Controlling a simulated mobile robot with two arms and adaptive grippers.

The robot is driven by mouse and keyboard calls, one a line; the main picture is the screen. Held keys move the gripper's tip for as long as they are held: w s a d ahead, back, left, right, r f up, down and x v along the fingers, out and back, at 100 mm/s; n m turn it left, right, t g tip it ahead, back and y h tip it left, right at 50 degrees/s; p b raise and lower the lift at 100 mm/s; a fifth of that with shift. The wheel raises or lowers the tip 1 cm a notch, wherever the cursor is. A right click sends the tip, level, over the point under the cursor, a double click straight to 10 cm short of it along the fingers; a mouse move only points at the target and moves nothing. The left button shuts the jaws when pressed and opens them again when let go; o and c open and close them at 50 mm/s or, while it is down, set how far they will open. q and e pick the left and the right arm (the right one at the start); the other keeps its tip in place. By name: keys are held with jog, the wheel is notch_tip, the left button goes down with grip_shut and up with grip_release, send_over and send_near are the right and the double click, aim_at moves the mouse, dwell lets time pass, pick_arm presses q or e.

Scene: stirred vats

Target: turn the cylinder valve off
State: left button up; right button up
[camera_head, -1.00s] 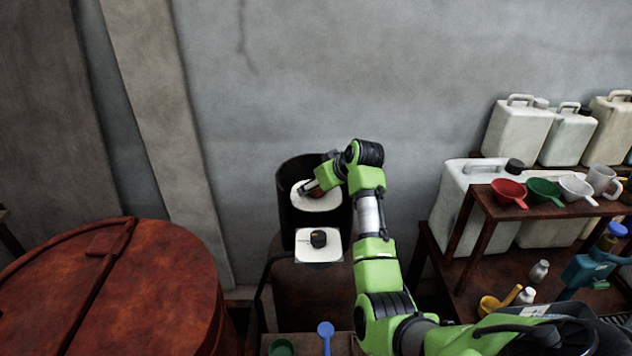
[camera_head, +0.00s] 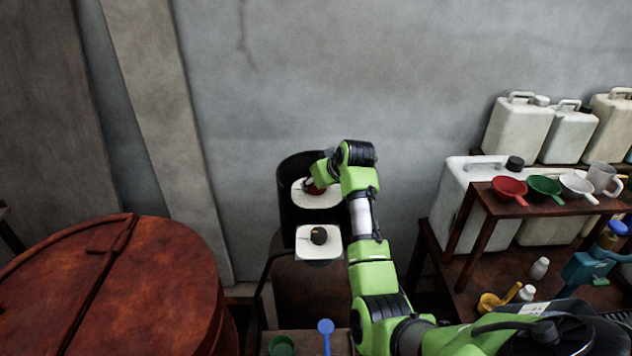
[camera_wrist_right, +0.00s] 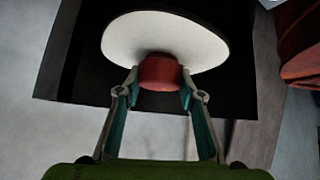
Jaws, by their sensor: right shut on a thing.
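A red valve knob (camera_wrist_right: 159,72) sits on a white oval plate (camera_wrist_right: 165,38) inside a dark, open-fronted housing. In the head view the plate (camera_head: 318,201) shows in the upper part of the black housing (camera_head: 290,217), with the knob (camera_head: 314,191) partly covered by my gripper. My right gripper (camera_wrist_right: 160,80) is shut on the red knob, one finger on each side. In the head view the gripper (camera_head: 311,186) reaches in from the right, its tips mostly hidden by the wrist. My left gripper is not in view.
A black knob (camera_head: 319,236) on a white square panel (camera_head: 306,248) sits just below. A large rust-red round vat (camera_head: 140,290) stands left. A brown rack (camera_head: 468,262) with white canisters (camera_head: 519,130) and coloured scoops (camera_head: 508,188) stands right. Bare wall lies behind.

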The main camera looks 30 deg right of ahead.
jog(key=m+g+h, duration=0.1)
jog(key=m+h, duration=0.3)
jog(key=m, duration=0.1)
jog(key=shift+m+g+h, duration=0.5)
jog(key=shift+m+g, duration=0.2)
jog(key=shift+m, duration=0.3)
jog(key=shift+f+m+g+h+b, duration=0.15)
jog(key=shift+m+g+h+b, duration=0.4)
jog(key=shift+m, duration=0.35)
jog(key=m+g+b, duration=0.1)
jog(key=m+b, duration=0.1)
jog(key=m+g+h+b, duration=0.1)
jog(key=m+g+b, duration=0.1)
jog(key=shift+d+f+h, duration=0.1)
jog(key=shift+f+h, duration=0.05)
jog(key=shift+h, duration=0.1)
jog(key=shift+s+m+g+b, duration=0.1)
jog(key=shift+m+g+b, duration=1.15)
jog(key=shift+m+b, duration=0.9)
jog(key=o, duration=1)
jog(key=shift+o, duration=0.6)
jog(key=shift+r, duration=0.2)
